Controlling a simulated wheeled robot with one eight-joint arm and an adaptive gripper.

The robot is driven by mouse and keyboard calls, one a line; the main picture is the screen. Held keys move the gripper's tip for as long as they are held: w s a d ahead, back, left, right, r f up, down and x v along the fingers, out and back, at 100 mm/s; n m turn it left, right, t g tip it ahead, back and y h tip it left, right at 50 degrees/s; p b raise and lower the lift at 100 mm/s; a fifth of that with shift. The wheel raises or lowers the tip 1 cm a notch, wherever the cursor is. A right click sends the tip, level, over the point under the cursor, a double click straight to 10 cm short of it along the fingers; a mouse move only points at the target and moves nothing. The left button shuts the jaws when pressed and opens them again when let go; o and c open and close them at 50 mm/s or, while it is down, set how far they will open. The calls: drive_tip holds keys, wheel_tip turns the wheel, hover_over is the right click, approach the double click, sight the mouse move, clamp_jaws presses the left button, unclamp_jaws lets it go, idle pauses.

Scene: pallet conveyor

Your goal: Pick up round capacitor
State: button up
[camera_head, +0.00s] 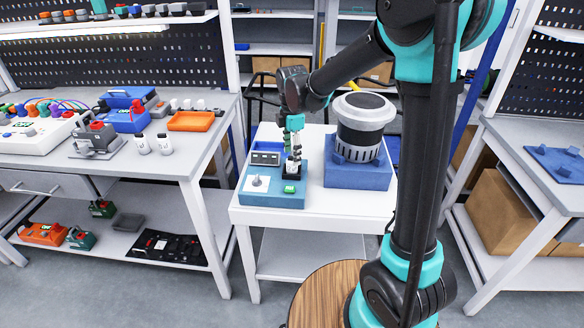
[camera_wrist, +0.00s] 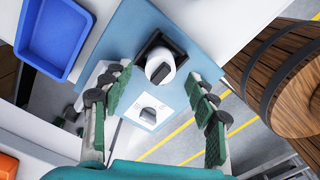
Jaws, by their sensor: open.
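A white round part with a dark bar across its top, apparently the round capacitor (camera_wrist: 160,66), sits in a black square socket on a blue-teal panel (camera_wrist: 120,50). In the head view, the capacitor (camera_head: 291,165) shows small beneath my gripper (camera_head: 294,136), partly covered by the fingers. The panel (camera_head: 262,208) lies on a white table there. My gripper (camera_wrist: 160,84) is open, its green-padded fingers spread on either side of the capacitor in the wrist view. Contact is not visible.
A dial on a white plate (camera_head: 257,183) and a blue tray (camera_head: 266,147) lie close to the socket. A large white-and-dark cylinder (camera_head: 361,125) on a blue base stands to the right. A cluttered workbench (camera_head: 195,160) stands at left.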

sight(292, 166)
wheel_tip(292, 166, down, 4)
drive_tip(key=shift+f, duration=0.1)
clamp_jaws()
idle(0.5)
